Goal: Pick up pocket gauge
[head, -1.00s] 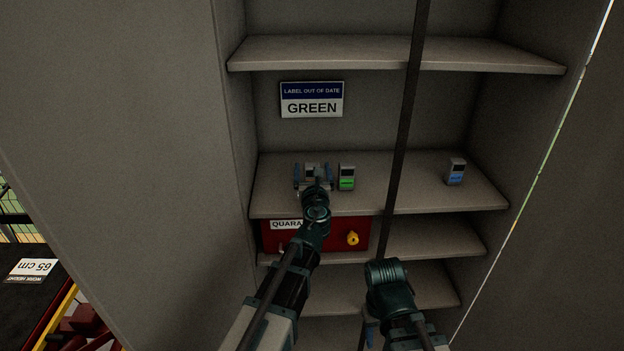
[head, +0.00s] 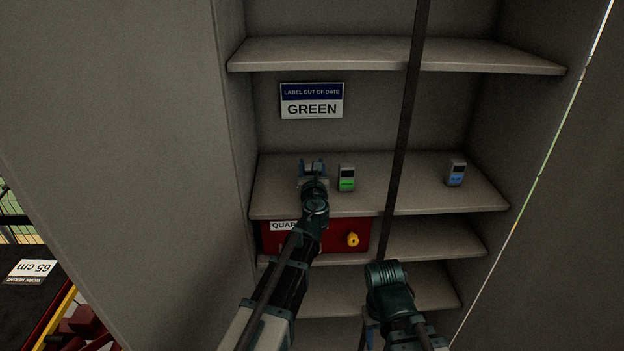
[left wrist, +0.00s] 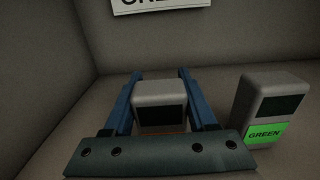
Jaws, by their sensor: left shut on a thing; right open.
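A pocket gauge (left wrist: 160,104), a small grey block with a dark screen, is between the blue fingers of my left gripper (left wrist: 158,88) in the left wrist view. The fingers are shut on its two sides. An orange strip shows at its lower edge, mostly hidden by the gripper's crossbar. In the head view my left gripper (head: 312,168) is at the left of the middle shelf (head: 400,190), and its arm hides most of the gauge. My right gripper is low in the head view, largely hidden behind its own wrist; its fingers (head: 369,335) barely show.
A gauge with a green label (head: 347,178) stands just right of my left gripper. A gauge with a blue label (head: 455,172) stands farther right. A sign reading GREEN (head: 312,100) is on the back wall. A red quarantine box (head: 335,238) sits one shelf below. A dark strip crosses in front.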

